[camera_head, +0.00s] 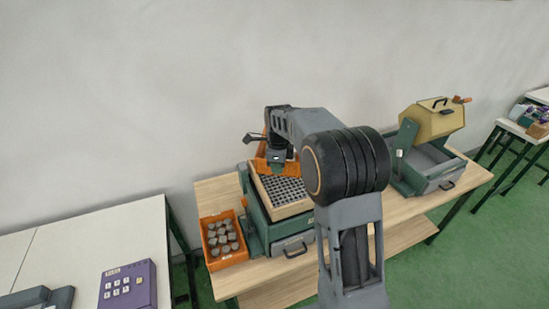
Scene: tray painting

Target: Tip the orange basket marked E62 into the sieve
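An orange basket (260,163) is at the back edge of the sieve, partly hidden by my wrist. No mark on it can be read. My gripper (277,161) points down at this basket, and its fingers are too small and covered to show whether they grip the rim. The sieve (297,208) is a wooden-framed square with a dark perforated grid, set on a green and grey box. A second orange basket (228,262) stands left of it, holding several grey lumps. A small pale label is on its front, too small to read.
The wooden table (213,188) carries all this. On its right stands a green machine with a tan hopper (433,121) and a grey drawer (436,178). A white table at left holds a purple button box (128,287). A wall is behind.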

